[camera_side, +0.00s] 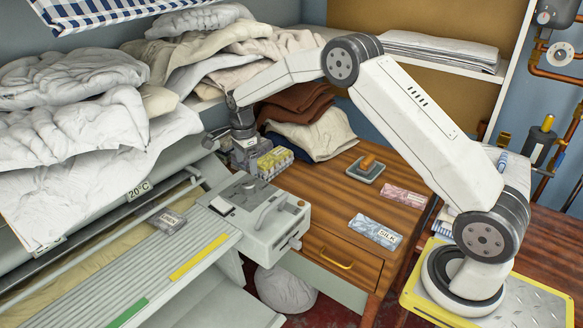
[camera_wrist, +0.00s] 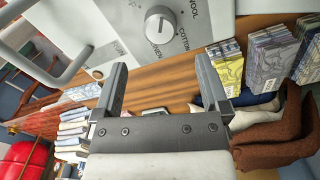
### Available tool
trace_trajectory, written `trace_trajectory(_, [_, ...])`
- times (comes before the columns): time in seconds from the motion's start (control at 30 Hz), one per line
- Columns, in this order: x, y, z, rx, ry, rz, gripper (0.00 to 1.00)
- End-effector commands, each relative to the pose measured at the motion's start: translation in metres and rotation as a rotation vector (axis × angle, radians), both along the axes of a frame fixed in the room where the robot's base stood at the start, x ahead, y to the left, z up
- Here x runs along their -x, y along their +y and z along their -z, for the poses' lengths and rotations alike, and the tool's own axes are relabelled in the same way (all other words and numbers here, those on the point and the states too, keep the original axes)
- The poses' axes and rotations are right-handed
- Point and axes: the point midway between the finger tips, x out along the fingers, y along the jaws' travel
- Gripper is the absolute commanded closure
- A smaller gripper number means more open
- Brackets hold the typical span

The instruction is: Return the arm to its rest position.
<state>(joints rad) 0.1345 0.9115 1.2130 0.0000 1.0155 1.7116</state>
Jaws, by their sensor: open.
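My gripper (camera_side: 243,140) hangs at the end of my raised, bent arm, above the back end of the ironer's control box (camera_side: 262,225). In the wrist view my gripper (camera_wrist: 162,70) has its two fingers apart with nothing between them. Beyond the fingers, a selector dial (camera_wrist: 160,25) shows with WOOL, COTTON and LINEN around it. The fingers look clear of the dial, but the exact gap cannot be told. In the side view the fingertips are small and partly lost against the packets behind.
Yellow packets (camera_side: 275,160) stand close to my gripper. Folded brown cloth (camera_side: 298,100) and piled white linen (camera_side: 70,130) lie nearby. The wooden table (camera_side: 325,195) holds a small pad (camera_side: 368,168), a SILK card (camera_side: 375,232) and a pink card (camera_side: 403,196). Bare wood separates them.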

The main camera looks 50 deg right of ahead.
Motion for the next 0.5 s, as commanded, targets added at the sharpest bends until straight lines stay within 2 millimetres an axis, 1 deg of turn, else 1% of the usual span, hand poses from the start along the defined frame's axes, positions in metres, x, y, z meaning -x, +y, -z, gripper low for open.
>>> trace_trajectory(0.17, [0.005,0.003,-0.004,0.001,-0.008,-0.051,0.05])
trace_trajectory(0.27, [0.012,0.007,-0.009,0.003,-0.017,-0.121,0.05])
trace_trajectory(0.37, [0.023,0.013,-0.014,0.007,-0.028,-0.221,0.05])
trace_trajectory(0.5, [0.045,0.022,-0.023,0.015,-0.049,-0.395,0.05])
